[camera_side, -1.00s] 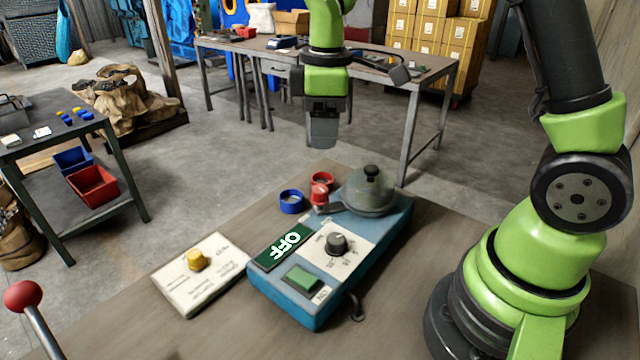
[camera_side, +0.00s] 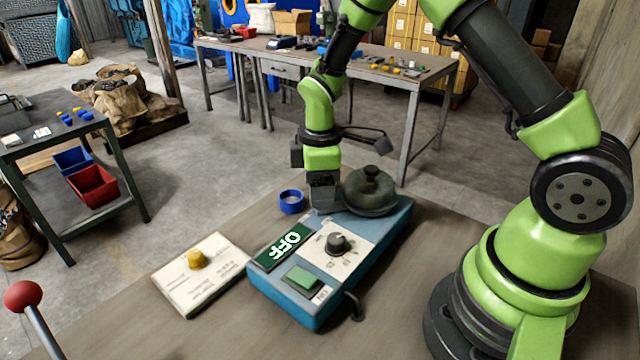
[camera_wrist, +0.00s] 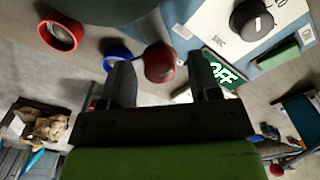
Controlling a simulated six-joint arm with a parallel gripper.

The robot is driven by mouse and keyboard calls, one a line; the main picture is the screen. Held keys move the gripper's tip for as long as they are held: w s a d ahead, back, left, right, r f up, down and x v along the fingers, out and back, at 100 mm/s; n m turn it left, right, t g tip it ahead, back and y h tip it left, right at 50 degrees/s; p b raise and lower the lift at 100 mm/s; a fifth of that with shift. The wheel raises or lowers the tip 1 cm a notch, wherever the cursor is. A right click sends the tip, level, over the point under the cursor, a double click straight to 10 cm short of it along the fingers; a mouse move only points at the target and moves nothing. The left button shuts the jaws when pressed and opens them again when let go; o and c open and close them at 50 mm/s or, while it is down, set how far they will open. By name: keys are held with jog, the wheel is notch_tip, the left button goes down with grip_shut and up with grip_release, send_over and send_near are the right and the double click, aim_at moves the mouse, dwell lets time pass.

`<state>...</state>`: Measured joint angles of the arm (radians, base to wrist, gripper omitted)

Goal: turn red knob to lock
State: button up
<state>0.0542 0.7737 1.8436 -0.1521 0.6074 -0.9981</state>
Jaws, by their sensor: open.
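The red knob (camera_wrist: 159,62) shows in the wrist view between my two fingers, nearer the right one, just past their tips. In the side view my gripper (camera_side: 322,207) is low at the machine's far left corner and hides the knob. My gripper also shows in the wrist view (camera_wrist: 160,75), with its fingers apart and nothing clamped between them. The blue machine (camera_side: 285,301) carries a dark domed lid (camera_side: 370,192), a black dial (camera_side: 336,243), a green button (camera_side: 302,278) and a green sign reading OFF (camera_side: 284,247).
A blue ring (camera_side: 291,202) lies left of my gripper. A red ring (camera_wrist: 60,32) shows in the wrist view, left of the knob. A white card (camera_side: 203,285) with a yellow knob (camera_side: 197,259) lies left of the machine. The near tabletop is clear.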

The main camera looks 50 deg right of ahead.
jog(key=c, duration=0.9)
jog(key=shift+c, duration=0.2)
jog(key=shift+m, duration=0.3)
jog(key=m, duration=1.3)
jog(key=shift+m, duration=2.1)
